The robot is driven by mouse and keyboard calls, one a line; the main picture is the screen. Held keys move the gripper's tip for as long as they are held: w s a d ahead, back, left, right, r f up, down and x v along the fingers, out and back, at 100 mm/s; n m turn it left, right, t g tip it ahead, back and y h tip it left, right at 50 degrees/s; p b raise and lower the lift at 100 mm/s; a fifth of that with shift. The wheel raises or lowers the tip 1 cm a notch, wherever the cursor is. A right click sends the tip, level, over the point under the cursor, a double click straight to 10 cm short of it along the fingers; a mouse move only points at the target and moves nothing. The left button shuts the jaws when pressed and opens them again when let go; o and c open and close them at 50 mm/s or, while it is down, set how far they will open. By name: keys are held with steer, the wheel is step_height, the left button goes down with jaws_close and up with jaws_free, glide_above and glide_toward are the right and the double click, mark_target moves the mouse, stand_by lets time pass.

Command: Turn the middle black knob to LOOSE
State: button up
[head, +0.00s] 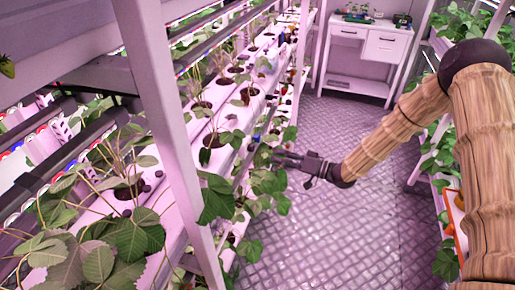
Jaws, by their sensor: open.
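My gripper (278,158) is in the middle of the head view, at the end of my arm reaching in from the right. Its dark fingers point left toward the plant rack, are apart and hold nothing visible. Leaves lie around and below the fingertips. A small blue part (257,138) shows on the rack just above and left of the fingertips. No black knob or LOOSE marking can be made out clearly near the gripper; leaves and small size hide detail there. Small dark round spots (147,188) show on the near white channel, too small to identify.
White growing channels (178,226) with leafy plants run along the left, behind a white upright post (170,110). The patterned floor (330,235) is clear in the middle. A white desk (364,54) stands at the back. Another plant rack (425,150) lines the right.

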mark_target(251, 148)
steer(key=p+x, duration=0.3)
steer(key=x, duration=0.6)
jaws_close()
steer(key=shift+f+n+b, duration=0.15)
steer(key=shift+n+b, duration=0.15)
steer(key=shift+b, duration=0.3)
steer(key=n+y+b, duration=0.1)
steer(key=n+b, duration=0.8)
steer(key=b, duration=0.2)
steer(key=n+g+b, duration=0.1)
steer(key=n+b, duration=0.9)
steer(key=b, duration=0.2)
steer(key=shift+w+f+n+y, duration=0.1)
steer(key=shift+w+n+y, duration=0.05)
steer(key=shift+n+y, duration=0.2)
steer(key=shift+g+b, duration=0.3)
steer(key=shift+g, duration=0.1)
